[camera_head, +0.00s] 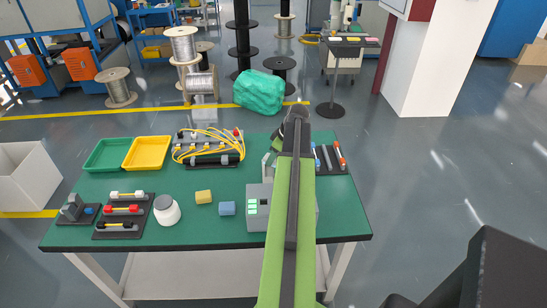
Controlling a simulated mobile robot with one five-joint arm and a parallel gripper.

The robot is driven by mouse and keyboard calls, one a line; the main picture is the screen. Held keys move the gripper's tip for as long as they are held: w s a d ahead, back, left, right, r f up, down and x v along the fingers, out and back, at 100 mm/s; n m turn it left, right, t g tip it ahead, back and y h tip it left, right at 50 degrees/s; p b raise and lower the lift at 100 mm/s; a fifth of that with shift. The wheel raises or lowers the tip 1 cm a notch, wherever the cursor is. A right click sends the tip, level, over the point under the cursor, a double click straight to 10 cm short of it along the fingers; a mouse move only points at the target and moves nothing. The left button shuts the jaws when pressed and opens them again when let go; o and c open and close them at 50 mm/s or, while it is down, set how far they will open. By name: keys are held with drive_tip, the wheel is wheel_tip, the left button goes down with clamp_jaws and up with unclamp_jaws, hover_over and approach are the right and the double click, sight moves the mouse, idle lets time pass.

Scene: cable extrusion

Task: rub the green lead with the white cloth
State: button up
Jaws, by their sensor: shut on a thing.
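My green and black arm reaches from the bottom of the view over the right part of the green table (200,222). I cannot make out a white cloth or a green lead. A black rack (321,165) right of the arm holds blue and red-ended pieces, partly covered by the arm. Another black rack (120,230) at the front left holds leads with white, red and black parts.
A grey device (258,208) with green-lit buttons stands beside my arm. Yellow cables (213,143) lie on a rack at the back.

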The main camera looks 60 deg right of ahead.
drive_tip(key=shift+r+p, duration=1.1)
drive_tip(key=shift+r, duration=0.45)
drive_tip(key=shift+r, duration=0.1)
wheel_tip(320, 180, up, 3)
drive_tip(key=p, duration=0.3)
